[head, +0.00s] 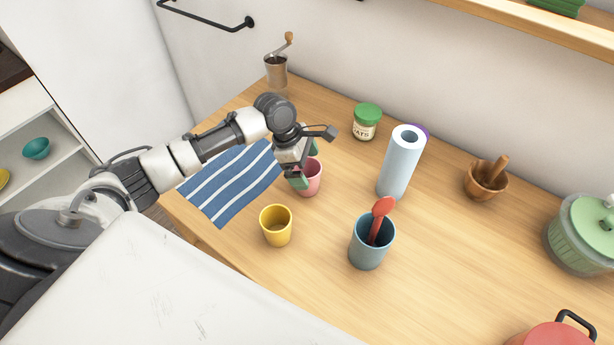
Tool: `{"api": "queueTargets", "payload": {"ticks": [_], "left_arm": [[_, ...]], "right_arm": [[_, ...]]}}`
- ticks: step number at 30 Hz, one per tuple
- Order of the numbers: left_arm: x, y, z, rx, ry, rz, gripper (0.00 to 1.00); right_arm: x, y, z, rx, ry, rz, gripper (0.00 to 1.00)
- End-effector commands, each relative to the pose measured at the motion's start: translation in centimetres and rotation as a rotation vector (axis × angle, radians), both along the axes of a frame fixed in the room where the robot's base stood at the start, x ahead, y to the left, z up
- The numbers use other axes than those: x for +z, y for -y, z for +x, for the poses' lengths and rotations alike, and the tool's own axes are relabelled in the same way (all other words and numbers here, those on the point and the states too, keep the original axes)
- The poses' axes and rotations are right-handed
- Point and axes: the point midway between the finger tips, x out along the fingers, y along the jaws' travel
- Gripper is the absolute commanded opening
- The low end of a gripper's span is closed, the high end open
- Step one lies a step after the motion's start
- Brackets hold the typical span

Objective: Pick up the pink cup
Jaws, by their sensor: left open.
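The pink cup (312,182) stands upright on the wooden counter, left of the paper roll. My left gripper (302,172) comes in from the left and is at the cup's rim, pointing down. Its jaws are open, with a green-tipped finger in front of the cup's left side. The gripper hides the cup's upper left part, and I cannot tell whether a finger is inside the cup. My right gripper is not in view.
A yellow cup (276,226) stands just in front. A blue-grey holder (370,246) with a red spoon (380,212) and a paper roll (398,165) stand to the right. A striped cloth (222,190) lies left. A green-lidded jar (366,122) stands behind.

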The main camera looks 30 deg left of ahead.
Motion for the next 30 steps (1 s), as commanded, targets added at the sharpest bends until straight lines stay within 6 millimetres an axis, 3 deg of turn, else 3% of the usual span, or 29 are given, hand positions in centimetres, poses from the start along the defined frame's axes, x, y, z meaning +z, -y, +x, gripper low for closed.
{"api": "queueTargets", "payload": {"ticks": [5, 14, 25, 30], "left_arm": [[-2.2, 0.9, 0.2, -0.001, -0.002, 0.0, 1.0], [-2.9, 1.1, 0.3, -0.001, 0.0, 0.001, 1.0], [-2.9, 1.1, 0.3, -0.002, 0.0, 0.001, 0.45], [-2.8, 1.1, 0.3, -0.001, 0.002, 0.0, 0.42]], "right_arm": [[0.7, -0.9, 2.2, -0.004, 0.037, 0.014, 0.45], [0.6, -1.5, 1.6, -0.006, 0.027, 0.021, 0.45], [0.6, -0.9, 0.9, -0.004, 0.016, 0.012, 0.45], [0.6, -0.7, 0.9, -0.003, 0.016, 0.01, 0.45]]}}
